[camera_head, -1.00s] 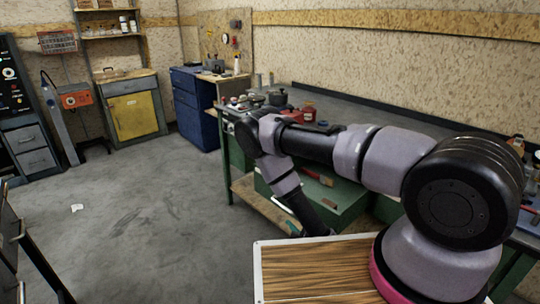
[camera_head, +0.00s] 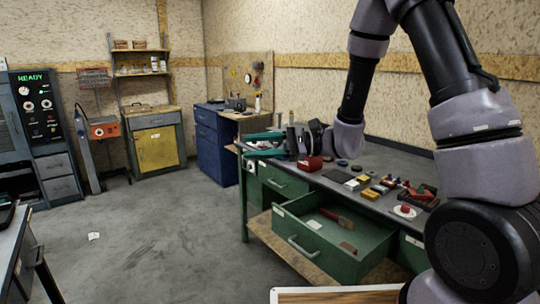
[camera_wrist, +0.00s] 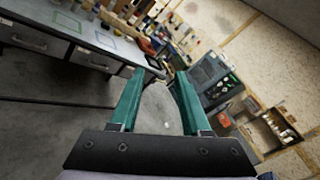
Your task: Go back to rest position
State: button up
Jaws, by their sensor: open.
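My arm (camera_head: 470,130) rises from the lower right and bends down over the workbench (camera_head: 390,160). My gripper (camera_head: 246,144) is at the bench's left end, above its top, with its two teal fingers pointing left. In the wrist view my gripper (camera_wrist: 159,74) has its fingers apart, with nothing between them but the distant floor and room. It touches nothing that I can see.
The bench holds a red box (camera_head: 311,164), a white plate (camera_head: 405,211) and several small items. A blue cabinet (camera_head: 212,150) and yellow-fronted cabinet (camera_head: 157,147) stand behind. The floor (camera_head: 150,235) is mostly clear.

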jog(key=s+d+r+n+g+h, duration=0.1)
jog(key=s+d+r+n+h, duration=0.5)
jog(key=s+d, duration=0.35)
jog(key=d+r+t+h, duration=0.3)
jog(key=d+t+h, duration=0.2)
jog(key=d, duration=0.4)
jog(key=d+r+t+h, duration=0.4)
jog(key=d, duration=0.6)
jog(key=shift+s+m+t+h, duration=0.3)
jog(key=shift+t+h, duration=0.1)
